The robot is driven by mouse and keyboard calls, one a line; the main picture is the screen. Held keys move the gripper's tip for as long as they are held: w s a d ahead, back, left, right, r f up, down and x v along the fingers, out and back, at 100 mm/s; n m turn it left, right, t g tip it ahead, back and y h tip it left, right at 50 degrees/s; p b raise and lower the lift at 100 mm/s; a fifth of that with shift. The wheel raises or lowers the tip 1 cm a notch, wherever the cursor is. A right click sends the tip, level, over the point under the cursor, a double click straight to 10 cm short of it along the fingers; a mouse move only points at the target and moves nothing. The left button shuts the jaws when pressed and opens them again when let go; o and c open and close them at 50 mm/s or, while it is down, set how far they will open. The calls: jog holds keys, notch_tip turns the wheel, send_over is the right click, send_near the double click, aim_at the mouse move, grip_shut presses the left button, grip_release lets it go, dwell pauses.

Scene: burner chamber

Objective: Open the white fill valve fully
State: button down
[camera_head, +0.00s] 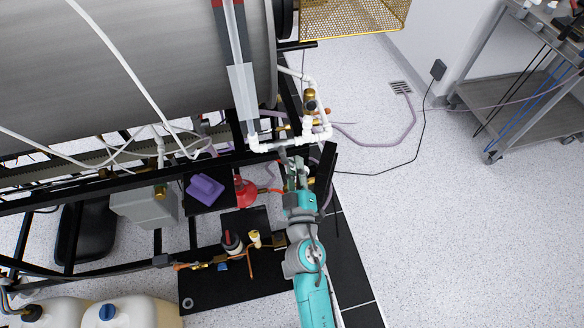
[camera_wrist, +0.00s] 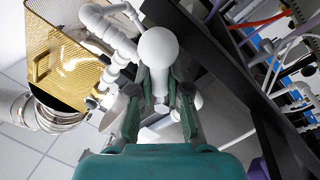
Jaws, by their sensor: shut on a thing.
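In the wrist view, a white rounded knob (camera_wrist: 158,47) on a pale grey stem stands between the green fingers of my gripper (camera_wrist: 159,92). It looks like the handle of the white fill valve. My gripper is shut on it, with a finger on each side. In the head view my gripper (camera_head: 296,172) reaches up to the black frame, just below the white pipework (camera_head: 290,142). The handle is too small and too covered by the fingers to make out there. How far the valve is turned cannot be told.
A black frame beam (camera_wrist: 225,60) runs close to the right of my gripper in the wrist view. A large grey cylinder (camera_head: 140,60) lies above. A red funnel-like item (camera_head: 246,192) and a purple object (camera_head: 204,188) are left of my arm. Open floor (camera_head: 440,230) is to the right.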

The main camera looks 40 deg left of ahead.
jog(key=n, duration=0.1)
jog(key=r+n, duration=0.1)
jog(key=n, duration=0.1)
jog(key=n+y, duration=0.1)
jog(key=n, duration=0.1)
jog(key=shift+w+d+r, duration=0.15)
jog(key=shift+w+d, duration=0.2)
jog(key=shift+w, duration=0.05)
jog(key=n, duration=0.2)
jog(key=r+n+g+y, duration=0.1)
jog(key=n, duration=0.3)
jog(key=shift+w+d+r+n+g+y, duration=0.15)
jog(key=shift+r+n+g+y, duration=0.15)
jog(key=shift+r, duration=0.05)
jog(key=c, duration=1.1)
grip_release()
jog(key=v, duration=1.2)
